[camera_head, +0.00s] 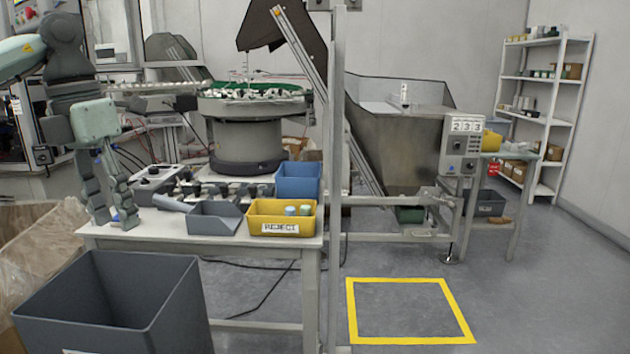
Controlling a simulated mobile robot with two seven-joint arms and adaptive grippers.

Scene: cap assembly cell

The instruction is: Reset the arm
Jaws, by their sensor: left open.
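My left arm comes in from the upper left, and its gripper (115,224) hangs pointing down over the left end of the white table (160,235). My right gripper is not in this view.
A yellow REJECT bin (270,229) holding caps, a grey scoop bin (210,222) and a blue bin (297,180) stand on the table. A large grey bin (170,305) is in front. A metal post (336,200) rises beside the table. Floor inside the yellow square (405,308) is clear.

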